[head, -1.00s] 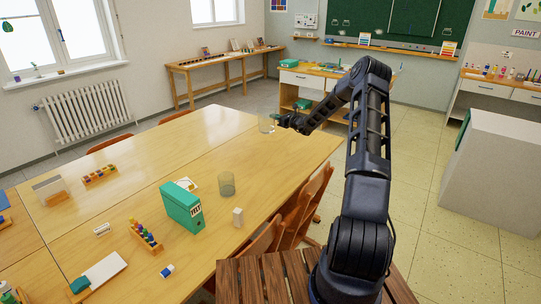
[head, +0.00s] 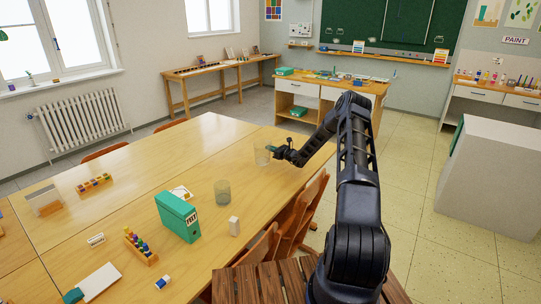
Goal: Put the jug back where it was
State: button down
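A clear, see-through jug (head: 261,156) shows over the far right part of the long wooden table (head: 130,200). My gripper (head: 273,151) reaches in from the right and is shut on the jug's right side, seemingly at its handle. The jug is upright. I cannot tell whether its base touches the tabletop or hangs just above it. The fingers are small and dark, and their exact hold on the jug is hard to make out.
Chairs (head: 303,214) line the table's right side. The tabletop around the held jug is clear.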

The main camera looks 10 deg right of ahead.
jog(key=shift+f, duration=1.8)
jog(key=shift+f, duration=0.15)
jog(key=c, duration=1.5)
grip_release()
jog(key=shift+c, duration=0.2)
jog(key=v, duration=0.7)
jog(key=shift+s+d, duration=0.15)
jog(key=shift+s, duration=0.05)
